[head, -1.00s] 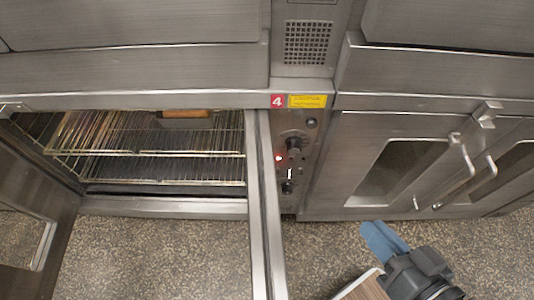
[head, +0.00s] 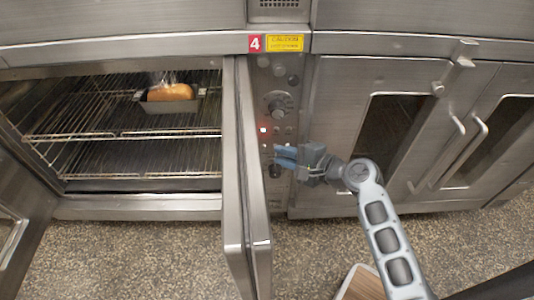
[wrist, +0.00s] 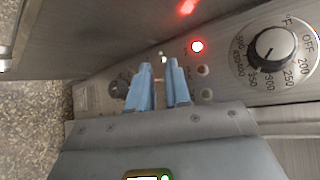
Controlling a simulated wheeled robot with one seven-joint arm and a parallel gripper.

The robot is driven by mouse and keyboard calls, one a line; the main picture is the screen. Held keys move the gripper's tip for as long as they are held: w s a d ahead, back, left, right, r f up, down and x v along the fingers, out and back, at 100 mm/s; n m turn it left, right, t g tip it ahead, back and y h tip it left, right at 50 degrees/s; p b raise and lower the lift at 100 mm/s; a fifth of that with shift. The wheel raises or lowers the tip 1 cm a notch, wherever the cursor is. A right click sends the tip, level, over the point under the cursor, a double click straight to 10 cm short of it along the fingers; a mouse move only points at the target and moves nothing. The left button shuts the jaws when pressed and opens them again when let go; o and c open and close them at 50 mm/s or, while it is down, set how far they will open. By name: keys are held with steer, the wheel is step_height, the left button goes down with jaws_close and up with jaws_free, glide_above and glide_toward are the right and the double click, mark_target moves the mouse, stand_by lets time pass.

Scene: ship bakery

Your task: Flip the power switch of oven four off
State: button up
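Oven four carries a red number 4 label (head: 255,44) above its narrow control panel (head: 285,75). My gripper (head: 277,156) is at the panel's lower half, its blue fingers pointing at the panel. In the wrist view, the fingers (wrist: 160,70) are parted by a narrow gap. A small pale metal switch lever (wrist: 163,59) shows just beyond the tips, in line with the gap; I cannot tell whether they touch it. A red indicator light (wrist: 197,46) beside it is lit, and it also glows in the head view (head: 263,130).
Oven four's open door (head: 236,170) stands just left of the panel, close to my gripper. A temperature dial (wrist: 272,45) and a dark knob (wrist: 119,90) flank the switch area. A loaf (head: 170,92) sits in a pan on the rack. Closed oven doors (head: 392,130) are right.

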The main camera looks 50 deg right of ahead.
mark_target(264, 148)
steer(key=b+x, duration=0.1)
steer(key=x, duration=0.5)
jaws_close()
steer(key=shift+f, duration=0.1)
